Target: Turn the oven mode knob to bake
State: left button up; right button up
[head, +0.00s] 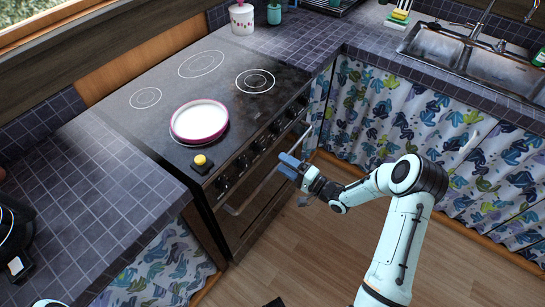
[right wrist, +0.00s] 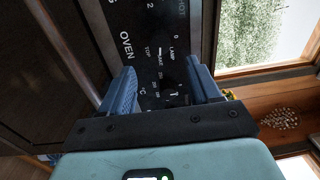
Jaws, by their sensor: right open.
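The black oven (head: 245,205) has a row of dark knobs along its front edge, one of them a front knob (head: 222,183). My right gripper (head: 284,163) is in front of the oven near the middle of this row, its blue fingers pointing at the panel. In the right wrist view the right gripper (right wrist: 160,92) is open, a finger on each side of the control panel (right wrist: 145,45). White print reads OVEN, TOP, BAKE and LAMP. The mode knob is hard to make out against the dark panel, and its setting and any contact are unclear.
A pink-rimmed pan (head: 200,121) and a small black block with a yellow knob (head: 201,162) stand on the cooktop. An oven handle bar (head: 262,182) runs below the knobs. Tiled counters flank the oven; the wooden floor (head: 300,260) in front is clear.

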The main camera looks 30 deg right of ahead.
pick_arm(q)
jog(key=shift+f, duration=0.15)
pick_arm(e)
jog(key=v, duration=0.5)
jog(key=shift+s, duration=0.1)
jog(key=s+a+f+n+g+h+p, duration=0.1)
jog(key=s+a+f+n+g+h, duration=0.15)
jog(key=a+f+g, duration=0.4)
jog(key=s+a+f+n+g+h+p, duration=0.1)
jog(key=s+a+f+g, duration=0.25)
jog(key=a+f, duration=0.6)
pick_arm(q)
jog(key=r, duration=0.1)
jog(key=w+r+p, duration=0.1)
jog(key=r, duration=0.1)
jog(key=w+r, duration=0.1)
jog(key=shift+r+p, duration=0.3)
jog(key=shift+p, duration=0.1)
pick_arm(e)
jog(key=s+a+f+n+g, duration=0.2)
jog(key=s+a+n+g, duration=0.1)
jog(key=s, duration=0.6)
jog(key=s+a+f+n+g, duration=0.3)
jog(key=s+g, duration=0.2)
jog(key=s, duration=0.5)
jog(key=shift+a, duration=0.25)
